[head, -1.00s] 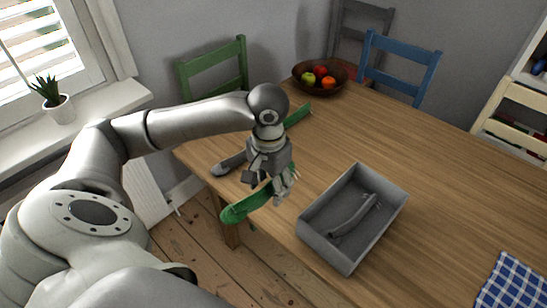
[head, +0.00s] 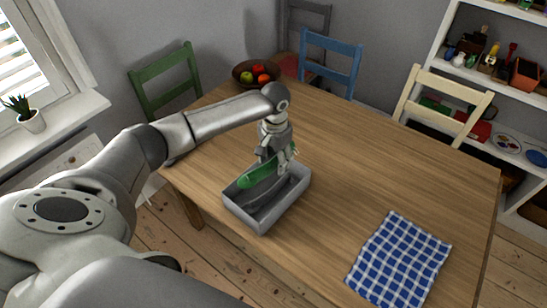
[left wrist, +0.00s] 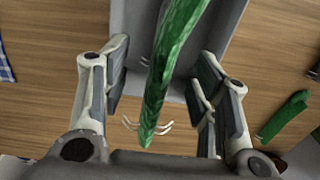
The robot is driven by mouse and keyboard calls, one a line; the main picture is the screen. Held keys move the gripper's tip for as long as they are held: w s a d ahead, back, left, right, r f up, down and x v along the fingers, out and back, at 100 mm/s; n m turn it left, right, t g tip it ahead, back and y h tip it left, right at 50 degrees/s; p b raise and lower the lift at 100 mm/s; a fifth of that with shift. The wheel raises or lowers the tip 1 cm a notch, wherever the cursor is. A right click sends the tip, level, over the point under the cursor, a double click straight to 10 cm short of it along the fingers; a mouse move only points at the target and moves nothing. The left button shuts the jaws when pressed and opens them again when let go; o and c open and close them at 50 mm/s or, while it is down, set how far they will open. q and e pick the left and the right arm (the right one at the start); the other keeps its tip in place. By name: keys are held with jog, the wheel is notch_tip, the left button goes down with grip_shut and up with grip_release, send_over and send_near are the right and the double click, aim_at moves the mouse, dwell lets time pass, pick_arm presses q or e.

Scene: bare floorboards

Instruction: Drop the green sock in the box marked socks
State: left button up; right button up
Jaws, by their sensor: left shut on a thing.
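No marking shows on the box. My right gripper is not in view.
A blue checked cloth (head: 399,260) lies at the front right. A brown fruit bowl (head: 243,76) stands at the back. Chairs surround the table (head: 370,165); its middle is clear.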

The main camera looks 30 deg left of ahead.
pick_arm(q)
jog(key=shift+f, duration=0.1)
jog(key=f+b, duration=0.2)
jog(key=shift+a+f+b, duration=0.2)
jog(key=shift+a+b, duration=0.15)
jog(key=shift+b, duration=0.05)
notch_tip(320, 180, down, 5)
jog(key=b, duration=0.3)
jog(key=shift+d+r, duration=0.15)
jog(key=shift+r, duration=0.05)
jog(key=shift+f, duration=0.55)
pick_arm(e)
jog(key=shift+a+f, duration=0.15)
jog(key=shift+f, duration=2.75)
pick_arm(q)
jog(key=o, duration=0.9)
jog(key=shift+o, duration=0.2)
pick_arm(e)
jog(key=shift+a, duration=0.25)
